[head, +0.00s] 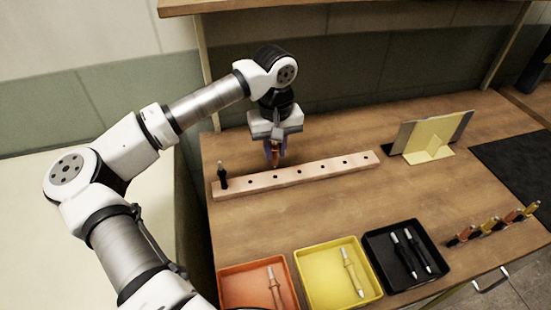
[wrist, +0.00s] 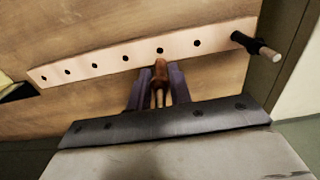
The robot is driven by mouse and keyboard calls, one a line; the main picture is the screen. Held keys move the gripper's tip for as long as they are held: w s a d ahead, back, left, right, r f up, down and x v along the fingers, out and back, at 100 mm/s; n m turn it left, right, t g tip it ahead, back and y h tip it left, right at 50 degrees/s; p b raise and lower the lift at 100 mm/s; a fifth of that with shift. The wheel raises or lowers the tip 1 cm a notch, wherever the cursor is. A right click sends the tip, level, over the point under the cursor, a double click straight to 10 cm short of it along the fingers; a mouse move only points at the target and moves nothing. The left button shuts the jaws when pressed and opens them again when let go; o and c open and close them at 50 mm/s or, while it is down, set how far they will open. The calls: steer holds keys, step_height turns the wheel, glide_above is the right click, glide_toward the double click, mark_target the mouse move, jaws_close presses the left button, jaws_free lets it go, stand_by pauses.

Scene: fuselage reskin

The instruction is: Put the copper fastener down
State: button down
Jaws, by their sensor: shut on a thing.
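My gripper (head: 275,158) points down over the far side of the pale holed strip (head: 300,175), near its left part. It is shut on the copper fastener (wrist: 160,78), which is copper-brown and stands between the two purple-grey fingers in the wrist view (wrist: 159,88). The fastener's end overlaps the strip's edge close to a hole there; I cannot tell if it touches the strip. A black fastener (head: 222,175) stands in the strip's left end hole; it also shows at the right in the wrist view (wrist: 255,46). The strip's other visible holes look empty.
An orange tray (head: 228,283), a yellow tray (head: 308,287) and a black tray (head: 377,262) holding fasteners line the front edge. A stand with a yellow panel (head: 430,148) is right of the strip. Several fasteners (head: 493,225) stand at the right. Bare wood lies between strip and trays.

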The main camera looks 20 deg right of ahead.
mark_target(275, 164)
step_height(275, 164, down, 4)
steer(key=shift+p, duration=0.65)
steer(key=shift+f, duration=0.2)
steer(key=shift+f, duration=0.1)
steer(key=shift+f+b, duration=0.2)
steer(key=shift+b, duration=0.2)
steer(key=c, duration=1.3)
jaws_free()
steer(key=shift+r, duration=0.1)
steer(key=shift+r, duration=0.1)
steer(key=shift+r+p, duration=0.25)
steer(key=shift+p, duration=0.3)
step_height(275, 164, up, 12)
steer(key=b, duration=0.4)
steer(key=shift+f, duration=0.1)
